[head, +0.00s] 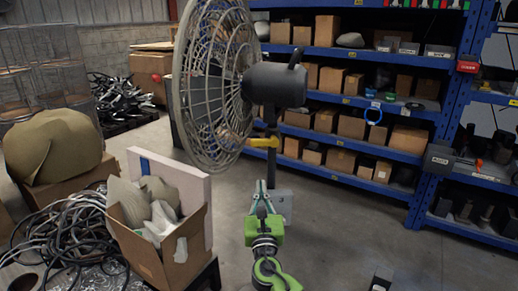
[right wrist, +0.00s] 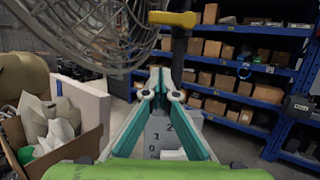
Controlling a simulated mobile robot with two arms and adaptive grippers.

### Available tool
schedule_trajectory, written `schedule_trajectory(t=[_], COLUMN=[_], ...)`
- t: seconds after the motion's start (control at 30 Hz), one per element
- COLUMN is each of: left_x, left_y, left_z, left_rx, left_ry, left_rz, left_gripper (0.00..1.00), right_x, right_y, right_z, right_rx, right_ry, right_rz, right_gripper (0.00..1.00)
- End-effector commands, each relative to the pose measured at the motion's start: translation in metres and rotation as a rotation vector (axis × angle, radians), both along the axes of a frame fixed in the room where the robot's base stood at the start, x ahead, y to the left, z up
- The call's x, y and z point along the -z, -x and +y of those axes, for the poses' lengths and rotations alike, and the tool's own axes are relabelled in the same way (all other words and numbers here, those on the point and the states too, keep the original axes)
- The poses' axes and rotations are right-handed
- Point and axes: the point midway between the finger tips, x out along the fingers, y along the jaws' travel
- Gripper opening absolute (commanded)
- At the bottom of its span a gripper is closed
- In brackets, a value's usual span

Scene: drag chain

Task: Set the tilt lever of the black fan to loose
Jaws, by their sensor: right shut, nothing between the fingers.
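The black fan has a round wire cage (head: 208,90) and a dark motor housing (head: 275,83) on a pole. A yellow tilt lever (head: 264,142) sticks out below the housing. The lever also shows at the top of the right wrist view (right wrist: 172,18). My right gripper (head: 262,184) is below the lever, in front of the pole. In the right wrist view its fingertips (right wrist: 159,78) are together and empty, apart from the lever. A grey box with numbers (right wrist: 160,130) on the fan's stand is partly hidden behind the fingers. My left gripper is not in view.
Blue shelves (head: 345,103) with boxes stand behind the fan. An open cardboard box (head: 150,257) holding pale pieces stands left of my right arm, beside tangled cables (head: 50,235).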

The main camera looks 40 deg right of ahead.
Motion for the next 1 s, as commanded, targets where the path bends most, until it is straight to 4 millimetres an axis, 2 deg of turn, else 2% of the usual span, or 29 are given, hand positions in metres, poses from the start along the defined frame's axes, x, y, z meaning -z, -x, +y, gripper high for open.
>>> schedule_trajectory(t=[0.23, 0.37, 0.83, 0.9, 1.0], left_x=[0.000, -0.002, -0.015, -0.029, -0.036], left_y=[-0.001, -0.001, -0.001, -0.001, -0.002], left_z=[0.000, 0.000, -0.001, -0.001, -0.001], left_rx=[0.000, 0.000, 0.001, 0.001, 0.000], left_ry=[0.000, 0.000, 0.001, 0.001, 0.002], left_rz=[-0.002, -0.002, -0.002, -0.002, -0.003], left_gripper=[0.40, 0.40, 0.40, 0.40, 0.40], right_x=[0.000, -0.004, -0.027, -0.045, -0.055], right_y=[-0.001, -0.008, -0.079, -0.076, -0.076], right_z=[0.000, -0.006, -0.063, -0.060, -0.060], right_rx=[-0.002, -0.001, -0.001, -0.004, -0.004], right_ry=[-0.003, -0.004, -0.005, -0.006, -0.008], right_rz=[-0.002, -0.004, -0.004, -0.005, -0.004], right_gripper=[0.00, 0.00, 0.00, 0.00, 0.00])
